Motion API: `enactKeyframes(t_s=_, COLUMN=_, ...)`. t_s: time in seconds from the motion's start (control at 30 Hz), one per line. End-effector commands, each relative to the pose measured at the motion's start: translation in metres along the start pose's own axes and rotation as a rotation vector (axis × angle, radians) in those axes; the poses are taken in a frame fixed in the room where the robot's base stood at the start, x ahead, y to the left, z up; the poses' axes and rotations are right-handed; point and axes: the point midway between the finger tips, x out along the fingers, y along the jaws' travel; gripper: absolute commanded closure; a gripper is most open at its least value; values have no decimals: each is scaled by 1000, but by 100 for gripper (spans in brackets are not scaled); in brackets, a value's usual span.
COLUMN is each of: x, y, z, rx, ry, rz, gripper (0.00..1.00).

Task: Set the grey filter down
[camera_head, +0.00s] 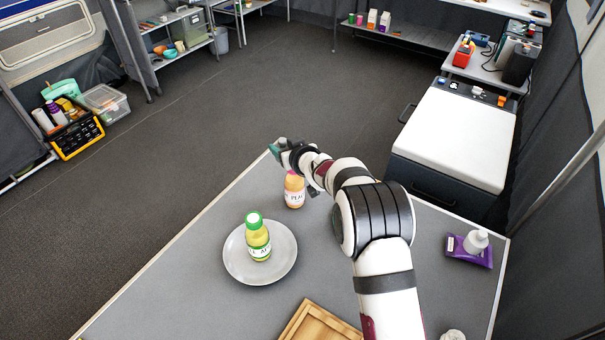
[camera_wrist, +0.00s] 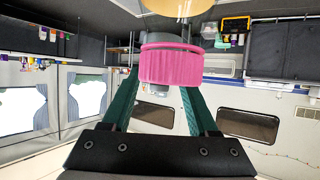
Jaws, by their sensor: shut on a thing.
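My gripper (camera_head: 276,149) is at the table's far edge, with a green fingertip showing in the head view. The wrist view shows its two green fingers reaching up on either side of a grey piece (camera_wrist: 157,90), which looks like the grey filter. The gripper is shut on it. Most of the filter is hidden behind a pink cap (camera_wrist: 171,66) close to the wrist camera. That cap belongs to the peach-coloured bottle (camera_head: 294,191), which stands upright on the table (camera_head: 195,262), just on the near side of the gripper.
A bottle with a green cap (camera_head: 258,239) stands on a grey plate (camera_head: 236,274). A wooden tray (camera_head: 300,322) lies at the front. The table's left part is clear.

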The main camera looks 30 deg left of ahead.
Motion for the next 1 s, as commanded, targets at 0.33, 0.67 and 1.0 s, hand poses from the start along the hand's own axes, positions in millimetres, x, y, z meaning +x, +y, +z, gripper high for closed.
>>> enactKeyframes(t_s=0.33, x=-8, y=97, z=20, rx=75, ry=-2, rz=151, gripper=98)
enactKeyframes(t_s=0.67, x=19, y=97, z=76, rx=74, ry=-2, rz=152, gripper=98)
enactKeyframes(t_s=1.0, x=29, y=97, z=96, rx=73, ry=1, rz=152, gripper=99)
